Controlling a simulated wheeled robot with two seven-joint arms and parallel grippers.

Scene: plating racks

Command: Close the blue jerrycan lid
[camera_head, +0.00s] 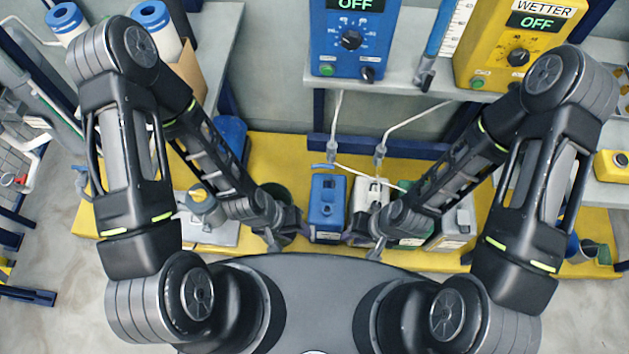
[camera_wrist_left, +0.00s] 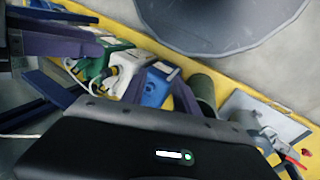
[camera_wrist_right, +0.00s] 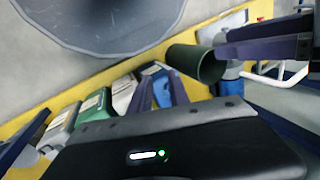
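The blue jerrycan (camera_head: 327,205) stands upright on the yellow platform, at the centre of the head view. Its top shows small raised parts, but I cannot tell the lid's position. In the left wrist view the blue jerrycan (camera_wrist_left: 158,84) shows between the purple fingers. My left gripper (camera_head: 287,232) is open and empty, just left of the can. My right gripper (camera_head: 362,243) is open and empty, to the can's right, in front of the white can.
A white jerrycan (camera_head: 371,192), a green one (camera_head: 412,240) and a grey one (camera_head: 458,228) stand to the right on the yellow platform (camera_head: 290,150). A dark green cylindrical container (camera_wrist_right: 196,62) is left of the blue can. White hoses hang behind, below the blue control box (camera_head: 352,40).

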